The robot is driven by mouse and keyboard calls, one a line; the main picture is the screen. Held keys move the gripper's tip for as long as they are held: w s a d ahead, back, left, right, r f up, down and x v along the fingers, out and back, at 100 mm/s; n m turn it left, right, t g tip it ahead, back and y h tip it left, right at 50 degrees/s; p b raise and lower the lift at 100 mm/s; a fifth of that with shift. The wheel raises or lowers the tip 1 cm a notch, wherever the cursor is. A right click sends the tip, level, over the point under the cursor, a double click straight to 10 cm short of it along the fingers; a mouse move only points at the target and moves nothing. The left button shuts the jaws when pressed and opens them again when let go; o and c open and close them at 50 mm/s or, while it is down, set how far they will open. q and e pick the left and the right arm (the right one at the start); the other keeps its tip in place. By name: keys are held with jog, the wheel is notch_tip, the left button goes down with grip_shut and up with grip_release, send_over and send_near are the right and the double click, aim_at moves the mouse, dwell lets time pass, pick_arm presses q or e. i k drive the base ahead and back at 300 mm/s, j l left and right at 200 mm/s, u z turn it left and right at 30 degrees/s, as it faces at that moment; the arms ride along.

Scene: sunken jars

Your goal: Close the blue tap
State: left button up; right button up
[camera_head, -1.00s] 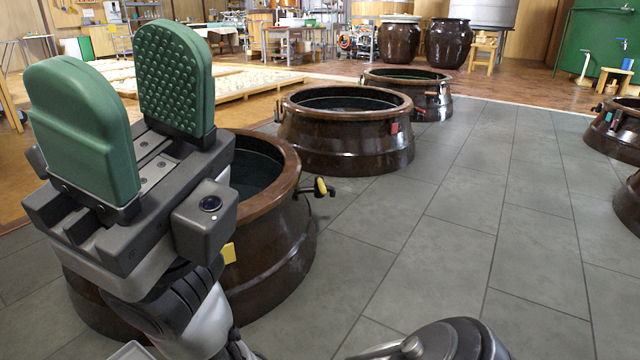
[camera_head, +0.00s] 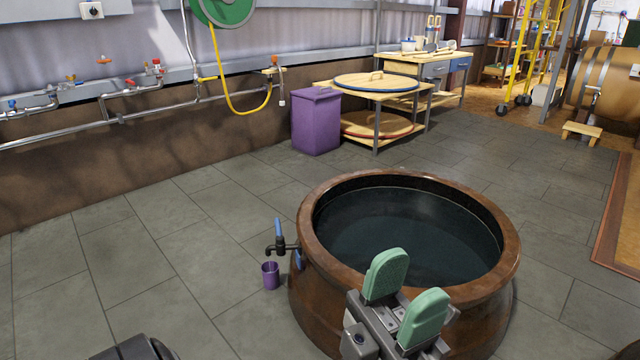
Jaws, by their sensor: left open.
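The blue tap (camera_head: 279,238) sticks out from the left side of a brown jar (camera_head: 309,222) and has a blue handle that points up. A small purple cup (camera_head: 270,276) stands on the floor below its spout. I cannot tell whether anything flows from it. My left gripper (camera_head: 407,288) is open and empty, with two green pads pointing up, in front of the jar's near rim. It is apart from the tap, to its right. My right gripper is not in view.
Dark liquid fills the jar. A wall pipe (camera_head: 60,137) on the left carries small valves, one of them blue (camera_head: 12,104). A purple bin (camera_head: 316,121) and a wooden table (camera_head: 375,96) stand behind. The tiled floor left of the tap is clear.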

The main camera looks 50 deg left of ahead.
aim_at(280, 239)
jog(key=u, duration=1.75)
